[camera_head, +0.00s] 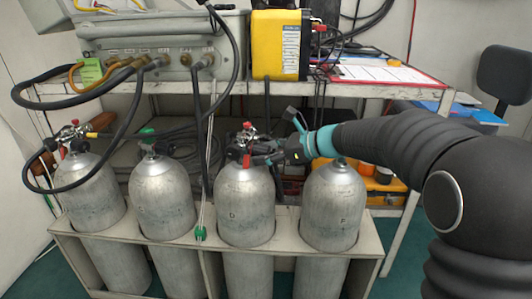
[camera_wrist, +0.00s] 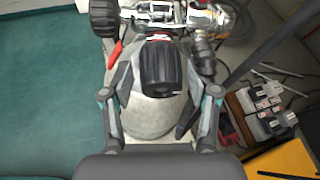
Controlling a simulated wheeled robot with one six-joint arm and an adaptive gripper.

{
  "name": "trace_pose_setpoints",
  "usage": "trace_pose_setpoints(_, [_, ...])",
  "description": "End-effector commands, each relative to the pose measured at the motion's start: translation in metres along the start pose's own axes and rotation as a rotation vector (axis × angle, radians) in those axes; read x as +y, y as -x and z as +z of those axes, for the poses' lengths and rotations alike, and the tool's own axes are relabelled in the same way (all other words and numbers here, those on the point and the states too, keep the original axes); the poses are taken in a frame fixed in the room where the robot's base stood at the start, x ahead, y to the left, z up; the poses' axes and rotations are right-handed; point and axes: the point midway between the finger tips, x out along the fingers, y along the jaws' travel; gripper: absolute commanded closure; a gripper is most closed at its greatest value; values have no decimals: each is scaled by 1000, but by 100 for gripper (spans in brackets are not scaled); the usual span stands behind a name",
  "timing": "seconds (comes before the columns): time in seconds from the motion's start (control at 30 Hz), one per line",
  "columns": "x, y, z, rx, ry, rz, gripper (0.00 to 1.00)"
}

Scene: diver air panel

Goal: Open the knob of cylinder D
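Cylinder D (camera_head: 245,210) is a grey metal cylinder, third from the left in the rack, with a letter D on its front. A valve with red parts (camera_head: 247,135) sits on top of it. My gripper (camera_head: 268,153) is at this valve from the right. In the wrist view, the ribbed black knob (camera_wrist: 160,65) lies between the two fingers of my gripper (camera_wrist: 157,82). The fingers are open, one on each side, with a gap visible on the left. Contact on the right is hard to tell. The cylinder body (camera_wrist: 150,115) shows below the knob.
Two cylinders (camera_head: 163,200) (camera_head: 87,195) stand to the left and one (camera_head: 332,205) to the right, in a metal rack (camera_head: 285,240). Black hoses (camera_head: 120,100) loop at the left. A shelf (camera_head: 220,87) above holds a yellow box (camera_head: 277,45).

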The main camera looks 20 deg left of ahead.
Motion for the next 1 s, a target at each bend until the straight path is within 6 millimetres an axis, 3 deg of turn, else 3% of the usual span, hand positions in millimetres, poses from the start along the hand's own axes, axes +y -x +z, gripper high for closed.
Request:
trace_pose_setpoints(0.03, [0,0,0,0,0,0,60])
trace_pose_setpoints(0.17, [0,0,0,0,0,0,92])
trace_pose_setpoints(0.57, [1,-1,-4,-2,55,-23,93])
trace_pose_setpoints(1.0, [2,-2,-5,-17,373,-156,93])
